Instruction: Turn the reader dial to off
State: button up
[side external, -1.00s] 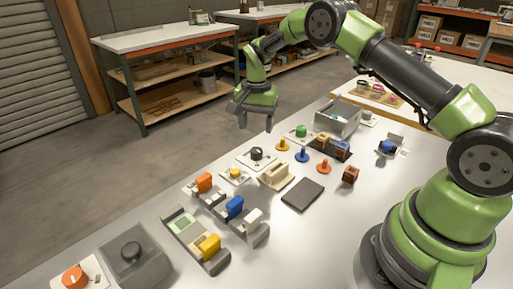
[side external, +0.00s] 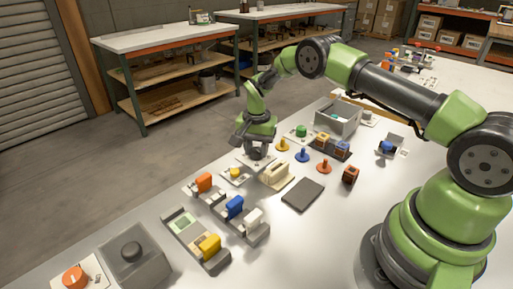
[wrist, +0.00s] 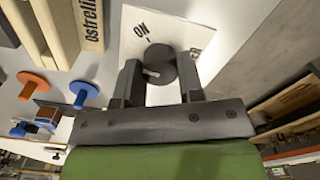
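The reader dial (wrist: 160,62) is a round dark knob with a short white mark, on a white plate (wrist: 133,22) lettered "ON". More lettering at the plate's right is partly hidden by a finger. In the side external view the gripper largely hides the dial, and some of its plate (side external: 241,162) shows. My gripper (wrist: 161,66) is low over the plate, with one finger on each side of the dial. The fingers look spread, with nothing clearly gripped; whether they touch the knob is hard to tell. My gripper also shows in the side view (side external: 256,151).
A cream rack (side external: 276,174) stands close by, with a dark flat pad (side external: 303,194) to its right. Blue (side external: 303,155) and orange (side external: 324,166) pegs stand nearby. A yellow button (side external: 235,172) is at the left. A grey bin (side external: 338,119) stands behind.

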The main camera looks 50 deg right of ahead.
jog(key=shift+c, duration=0.5)
jog(key=shift+n, duration=0.3)
jog(key=n, duration=0.9)
jog(key=shift+n, duration=0.3)
jog(key=o, duration=0.9)
